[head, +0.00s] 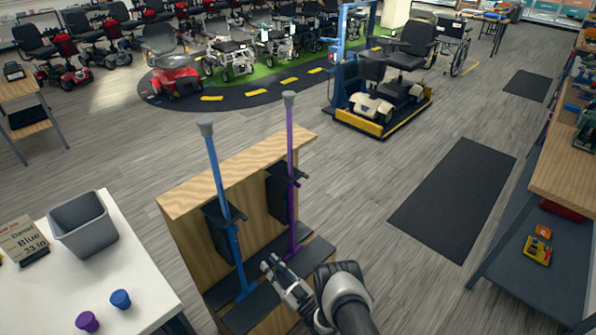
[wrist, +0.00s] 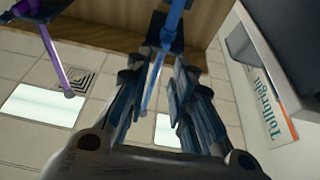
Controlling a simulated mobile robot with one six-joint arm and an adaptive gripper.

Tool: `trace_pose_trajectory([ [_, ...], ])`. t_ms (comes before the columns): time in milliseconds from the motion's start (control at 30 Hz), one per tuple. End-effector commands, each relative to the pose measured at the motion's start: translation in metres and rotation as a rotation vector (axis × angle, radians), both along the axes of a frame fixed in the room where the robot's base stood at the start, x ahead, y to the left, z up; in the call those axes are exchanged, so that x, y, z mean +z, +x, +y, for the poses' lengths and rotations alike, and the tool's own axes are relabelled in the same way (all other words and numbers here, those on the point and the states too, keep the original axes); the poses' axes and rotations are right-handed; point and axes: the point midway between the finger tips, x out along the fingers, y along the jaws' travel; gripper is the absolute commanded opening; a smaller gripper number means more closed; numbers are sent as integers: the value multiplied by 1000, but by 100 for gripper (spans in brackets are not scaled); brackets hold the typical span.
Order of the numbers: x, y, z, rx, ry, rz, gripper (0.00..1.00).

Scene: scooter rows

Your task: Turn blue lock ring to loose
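A blue pole (head: 217,170) with a grey top stands upright against a wooden stand (head: 240,165), held by a black bracket. A purple pole (head: 290,140) stands likewise to its right. The lock ring on the blue pole is too small to make out clearly. My gripper (head: 269,264) is low in front of the stand, just right of the blue pole's lower part. In the wrist view, which looks steeply upward, the blue pole (wrist: 175,20) runs down between the spread fingers. The fingers look open, with gaps beside the pole. The purple pole (wrist: 48,45) is at the left.
A white table (head: 140,285) at the left holds a grey bin (head: 82,224), a purple cap (head: 87,321), a blue cap (head: 120,299) and a card (head: 24,241) reading "Daniel, Blue, 33 in". A workbench (head: 565,170) stands right. Open floor with a dark mat (head: 455,198) lies between.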

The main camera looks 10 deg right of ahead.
Motion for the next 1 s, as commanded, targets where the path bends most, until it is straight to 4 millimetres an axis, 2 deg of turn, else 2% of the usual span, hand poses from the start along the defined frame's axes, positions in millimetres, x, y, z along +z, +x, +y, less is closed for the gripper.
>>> trace_pose_trajectory([
  [200, 15, 41, -1, -24, -66, 43, 22],
  [567, 49, 103, -7, -78, -179, 128, 22],
  [700, 67, 126, -12, -106, -223, 165, 22],
  [1000, 111, 164, -26, -174, -313, 259, 22],
])
